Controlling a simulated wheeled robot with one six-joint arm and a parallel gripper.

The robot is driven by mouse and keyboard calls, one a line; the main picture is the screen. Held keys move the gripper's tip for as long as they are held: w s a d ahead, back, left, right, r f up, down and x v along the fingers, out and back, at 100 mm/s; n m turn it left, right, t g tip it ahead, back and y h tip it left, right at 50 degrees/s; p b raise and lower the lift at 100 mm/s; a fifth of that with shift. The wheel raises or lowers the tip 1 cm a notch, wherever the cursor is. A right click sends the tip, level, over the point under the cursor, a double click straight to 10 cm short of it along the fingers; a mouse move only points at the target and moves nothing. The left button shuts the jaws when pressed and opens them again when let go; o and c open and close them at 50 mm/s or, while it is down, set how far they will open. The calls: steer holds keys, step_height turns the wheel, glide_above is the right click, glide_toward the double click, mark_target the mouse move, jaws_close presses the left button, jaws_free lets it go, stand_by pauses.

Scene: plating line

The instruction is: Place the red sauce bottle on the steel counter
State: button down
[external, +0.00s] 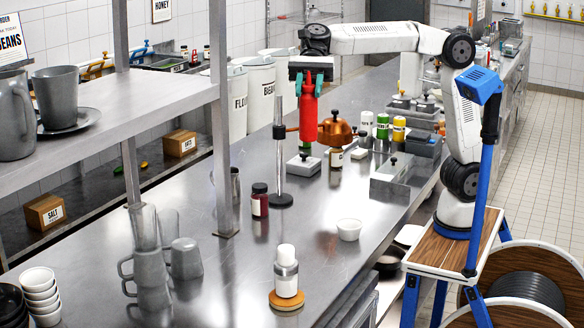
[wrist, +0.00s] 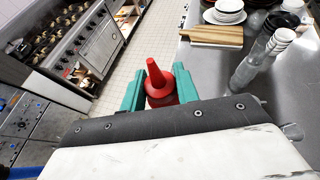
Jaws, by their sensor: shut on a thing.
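The red sauce bottle (external: 308,112) hangs upright in my gripper (external: 311,72), above the steel counter (external: 250,275). My gripper is shut on it near its top. In the wrist view the bottle's red cone nozzle (wrist: 154,75) shows between the two green fingers of my gripper (wrist: 158,88). In the external view the bottle is close to a thin metal stand (external: 279,160) with a side clamp. I cannot tell whether they touch. The bottle's lower end appears to be above the counter surface, in front of a copper kettle (external: 335,130).
A dark jar (external: 260,200), a white cup (external: 348,229), a white-capped bottle on a wooden disc (external: 286,273) and grey mugs (external: 185,259) stand on the counter. White canisters (external: 261,92) stand behind. Steel trays (external: 391,170) are at right.

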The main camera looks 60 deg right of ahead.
steer(key=shift+s+a, duration=0.6)
steer(key=shift+s, duration=0.2)
step_height(320, 180, down, 30)
steer(key=r, duration=0.1)
steer(key=w+a+f, duration=0.6)
steer(key=w+a, duration=0.5)
steer(key=shift+w+f, duration=0.15)
steer(key=shift+w, duration=0.2)
steer(key=shift+f, duration=0.1)
steer(key=c, duration=1)
jaws_free()
steer(key=shift+c, duration=0.2)
